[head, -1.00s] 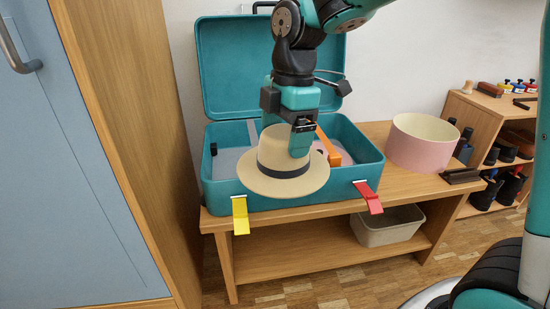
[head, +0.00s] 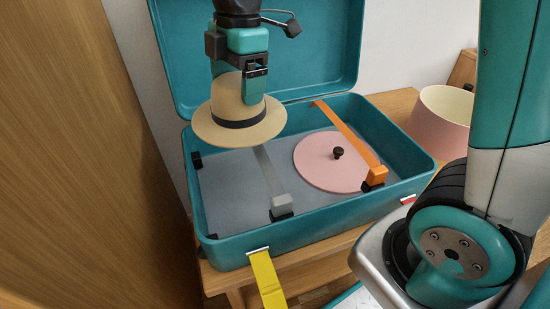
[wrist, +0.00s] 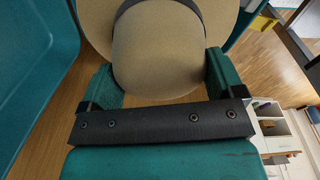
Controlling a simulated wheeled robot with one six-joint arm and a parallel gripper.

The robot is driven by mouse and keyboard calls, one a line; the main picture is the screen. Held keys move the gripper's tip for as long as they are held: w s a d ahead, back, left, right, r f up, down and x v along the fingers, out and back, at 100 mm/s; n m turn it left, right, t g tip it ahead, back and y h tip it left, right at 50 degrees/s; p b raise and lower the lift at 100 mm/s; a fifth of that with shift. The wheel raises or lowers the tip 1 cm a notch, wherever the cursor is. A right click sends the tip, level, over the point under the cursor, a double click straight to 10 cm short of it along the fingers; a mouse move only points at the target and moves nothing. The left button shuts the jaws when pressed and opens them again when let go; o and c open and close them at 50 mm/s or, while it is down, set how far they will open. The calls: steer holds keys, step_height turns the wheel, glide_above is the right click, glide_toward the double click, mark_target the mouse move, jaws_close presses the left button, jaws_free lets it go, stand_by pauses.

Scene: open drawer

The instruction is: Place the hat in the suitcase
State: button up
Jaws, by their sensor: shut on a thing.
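The tan hat (head: 239,120) with a dark band hangs in my gripper (head: 254,92), brim down, above the left rear part of the open suitcase (head: 330,222). My gripper is shut on its crown; in the wrist view the gripper (wrist: 158,95) has the crown of the hat (wrist: 158,52) between its two teal fingers. The suitcase is teal with a grey lining, its lid standing up at the back. The hat's brim appears apart from the suitcase floor and hides part of the lid and rear wall.
Inside the suitcase lie a pink round lid (head: 325,168) with a black knob, a grey strap (head: 268,172) and an orange strap (head: 350,135). The left of the suitcase floor is bare. A pink round box (head: 440,125) stands right of it. A yellow latch strap (head: 267,279) hangs in front.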

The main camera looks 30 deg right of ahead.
mark_target(247, 115)
step_height(247, 115, down, 20)
steer(key=b, duration=0.8)
steer(key=shift+r, duration=0.25)
steer(key=shift+f, duration=0.1)
steer(key=o, duration=0.7)
steer(key=r+p, duration=0.1)
steer(key=r, duration=0.3)
steer(key=d+r+p, duration=0.1)
steer(key=r+p, duration=0.1)
steer(key=r, duration=0.2)
steer(key=r+p, duration=0.2)
steer(key=r, duration=0.2)
steer(key=shift+d+r, duration=0.1)
steer(key=shift+d, duration=0.1)
steer(key=s+a+r+m+y, duration=0.1)
steer(key=s+a+m, duration=0.1)
steer(key=s+m, duration=0.4)
steer(key=s+a+r+m+y, duration=0.1)
steer(key=s+m, duration=0.5)
steer(key=s, duration=0.7)
steer(key=shift+a+r+m+y, duration=0.4)
steer(key=shift+a+r, duration=0.35)
steer(key=shift+a, duration=0.4)
